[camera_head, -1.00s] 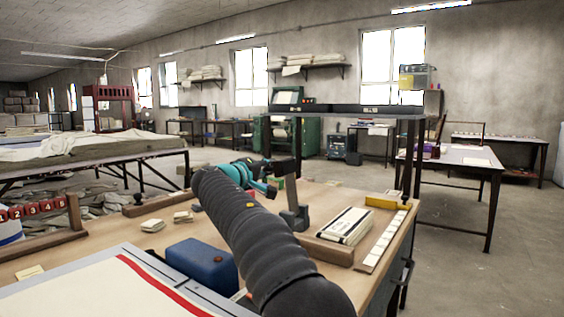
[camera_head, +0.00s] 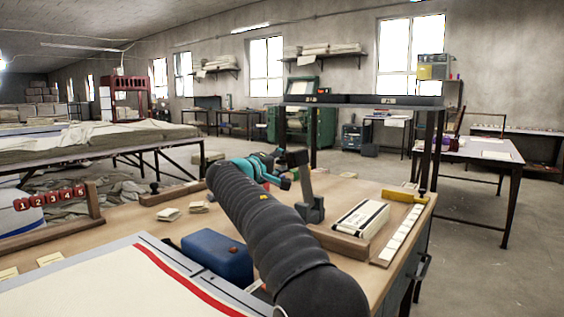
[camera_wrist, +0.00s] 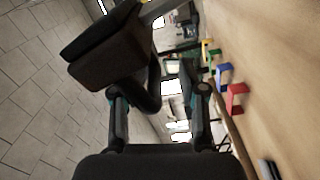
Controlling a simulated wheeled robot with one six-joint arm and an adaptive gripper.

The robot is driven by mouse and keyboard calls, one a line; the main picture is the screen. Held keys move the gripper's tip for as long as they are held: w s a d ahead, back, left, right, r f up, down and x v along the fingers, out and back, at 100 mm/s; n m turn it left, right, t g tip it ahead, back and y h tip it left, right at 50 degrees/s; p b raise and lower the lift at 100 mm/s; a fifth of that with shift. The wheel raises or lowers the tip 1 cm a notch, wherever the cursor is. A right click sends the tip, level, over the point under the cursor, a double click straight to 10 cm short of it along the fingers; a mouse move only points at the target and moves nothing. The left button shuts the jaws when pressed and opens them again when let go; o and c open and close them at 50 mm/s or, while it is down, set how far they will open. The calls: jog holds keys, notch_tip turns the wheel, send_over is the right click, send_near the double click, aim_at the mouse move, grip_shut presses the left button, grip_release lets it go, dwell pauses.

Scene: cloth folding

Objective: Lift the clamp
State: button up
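A grey clamp (camera_head: 310,197) with an upright bar and a darker top stands on the wooden workbench (camera_head: 400,215), right of my gripper in the head view. My teal and black gripper (camera_head: 287,172) is close to the clamp's top; whether they touch cannot be told. In the wrist view my gripper (camera_wrist: 159,92) has its two fingers spread apart. A large dark block (camera_wrist: 105,45), seemingly the clamp's top, looms at the upper left, and a dark curved part runs down from it near the left finger. Nothing is clearly gripped.
A blue box (camera_head: 217,255) and a white board with a red stripe (camera_head: 185,283) lie in front. Coloured blocks (camera_wrist: 236,98) line the bench in the wrist view.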

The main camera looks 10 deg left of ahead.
jog(key=shift+d, duration=0.1)
jog(key=v, duration=1.2)
jog(key=shift+r, duration=0.1)
